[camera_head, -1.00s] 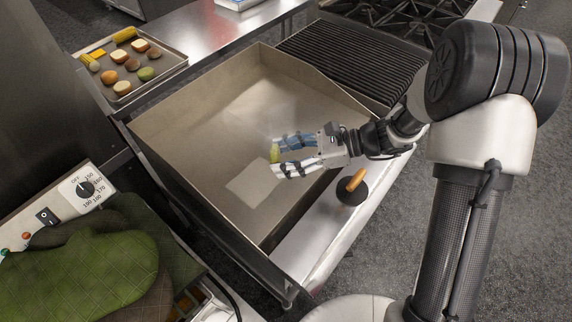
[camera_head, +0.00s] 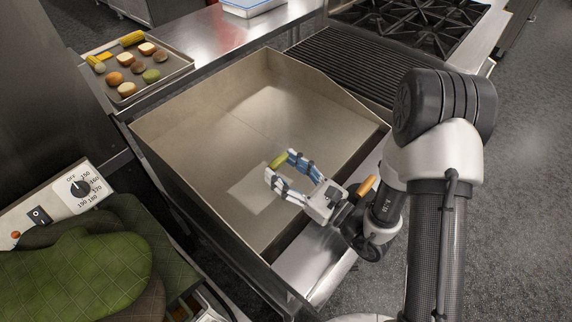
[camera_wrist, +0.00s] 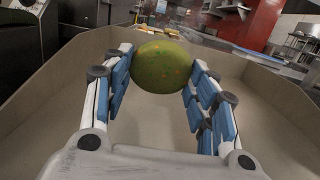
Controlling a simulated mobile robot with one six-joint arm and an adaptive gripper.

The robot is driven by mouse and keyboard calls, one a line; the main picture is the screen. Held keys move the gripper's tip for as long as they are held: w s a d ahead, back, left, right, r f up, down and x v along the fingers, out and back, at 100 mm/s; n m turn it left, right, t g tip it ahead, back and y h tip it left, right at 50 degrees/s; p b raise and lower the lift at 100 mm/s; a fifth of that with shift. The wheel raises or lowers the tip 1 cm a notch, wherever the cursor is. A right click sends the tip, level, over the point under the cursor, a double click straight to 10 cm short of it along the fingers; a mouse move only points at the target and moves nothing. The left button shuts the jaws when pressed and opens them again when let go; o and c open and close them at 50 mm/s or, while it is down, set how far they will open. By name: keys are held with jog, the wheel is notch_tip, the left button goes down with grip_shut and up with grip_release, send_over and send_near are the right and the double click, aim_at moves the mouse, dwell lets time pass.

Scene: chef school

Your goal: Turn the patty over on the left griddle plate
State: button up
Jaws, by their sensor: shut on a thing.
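The green patty with orange specks (camera_head: 278,160) is between the fingertips of my gripper (camera_head: 280,168), over the left griddle plate (camera_head: 200,130). In the wrist view the patty (camera_wrist: 162,67) shows a round face towards the camera, with a finger at each side edge. My gripper (camera_wrist: 162,75) is shut on it. In the head view the patty looks edge-on and tilted. It seems to be above the plate surface, but the exact gap is hard to tell. The plate is smooth, with raised walls and a lighter square patch (camera_head: 250,198).
A tray (camera_head: 183,64) with corn, buns and patties stands at the back left. A ridged grill (camera_head: 365,62) and burners (camera_head: 420,22) lie to the right. An orange-handled tool (camera_head: 366,187) is partly hidden by my arm. Green oven mitts (camera_head: 90,260) lie front left.

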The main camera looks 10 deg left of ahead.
jog(key=o, duration=1.1)
jog(key=shift+o, duration=0.2)
jog(key=r+v, duration=0.1)
jog(key=v, duration=0.8)
jog(key=shift+s+d, duration=0.2)
jog(key=shift+d, duration=0.2)
dwell(0.3)
